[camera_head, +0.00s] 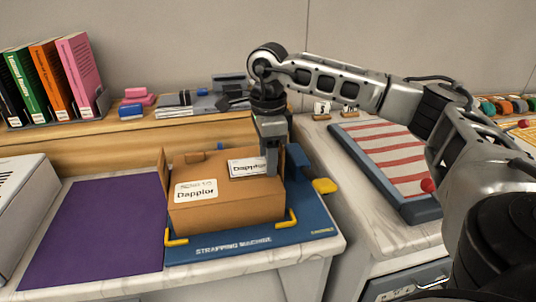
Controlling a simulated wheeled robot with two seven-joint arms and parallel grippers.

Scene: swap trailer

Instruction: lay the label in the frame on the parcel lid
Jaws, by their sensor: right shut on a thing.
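A brown cardboard parcel (228,212) sits on the blue strapping machine (225,248), between its yellow corner guides. One white label reading "Dappior" (196,191) is on the parcel at the front left. A second white label with a dark edge (247,168) is at the top right, at the tips of my right gripper (271,168). My right gripper points down over the parcel's right side and is shut on this label. I cannot tell whether that label touches the lid. The frame on the lid is hard to make out. My left gripper is not in view.
A purple mat (95,232) lies left of the machine. Books (50,78) and a pink and blue block stack stand on the wooden shelf behind. A red-and-white striped tray (390,155) is on the right counter. A white box (22,205) stands far left.

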